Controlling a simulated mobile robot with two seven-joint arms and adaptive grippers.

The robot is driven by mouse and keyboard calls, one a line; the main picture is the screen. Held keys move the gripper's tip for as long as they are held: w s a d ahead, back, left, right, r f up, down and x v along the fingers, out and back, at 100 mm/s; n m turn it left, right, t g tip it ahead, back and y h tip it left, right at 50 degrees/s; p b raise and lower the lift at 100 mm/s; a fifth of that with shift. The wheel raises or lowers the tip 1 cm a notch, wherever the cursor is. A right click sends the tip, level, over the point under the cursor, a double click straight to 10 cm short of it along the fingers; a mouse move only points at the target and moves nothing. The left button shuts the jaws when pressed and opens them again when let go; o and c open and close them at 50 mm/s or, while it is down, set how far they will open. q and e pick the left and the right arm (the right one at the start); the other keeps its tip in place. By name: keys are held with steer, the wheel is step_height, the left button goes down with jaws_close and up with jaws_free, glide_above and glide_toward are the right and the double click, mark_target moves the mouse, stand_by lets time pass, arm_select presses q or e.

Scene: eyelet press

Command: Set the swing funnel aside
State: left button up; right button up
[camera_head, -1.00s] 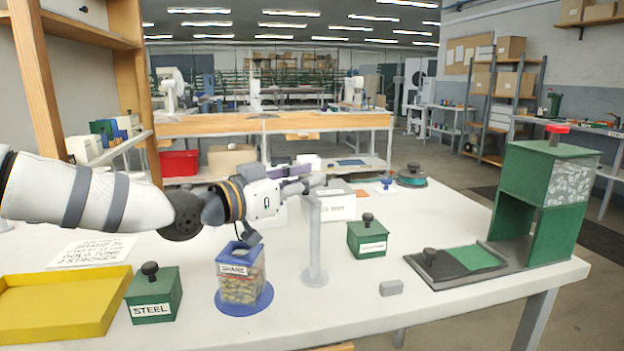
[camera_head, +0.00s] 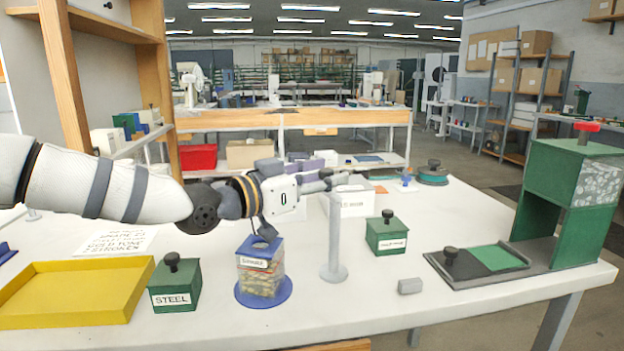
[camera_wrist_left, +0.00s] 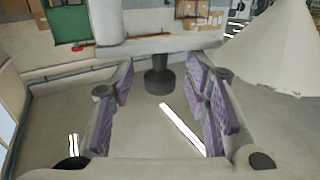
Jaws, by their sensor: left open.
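The swing funnel shows as a pale, wide cone (camera_wrist_left: 275,50) at the right of the left wrist view, which is upside down. Its grey bar (camera_wrist_left: 160,43) carries a dark knob (camera_wrist_left: 158,76). In the head view the funnel's grey post (camera_head: 334,235) stands on the table; I cannot clearly make out the cone there. My left gripper (camera_head: 322,180) is level, pointing right, at the top of the post. Its purple-padded fingers (camera_wrist_left: 160,98) are open, apart on both sides of the knob's line, with no visible contact. My right gripper is not in view.
A clear jar with a blue lid (camera_head: 262,268) stands below the gripper. A green STEEL box (camera_head: 175,287), a yellow tray (camera_head: 75,290), a second green box (camera_head: 387,235), a small grey block (camera_head: 410,286) and the green press (camera_head: 575,190) share the table. The front middle is mostly clear.

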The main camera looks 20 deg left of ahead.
arm_select(q)
steer(key=v, duration=1.1)
steer(key=shift+s, duration=0.15)
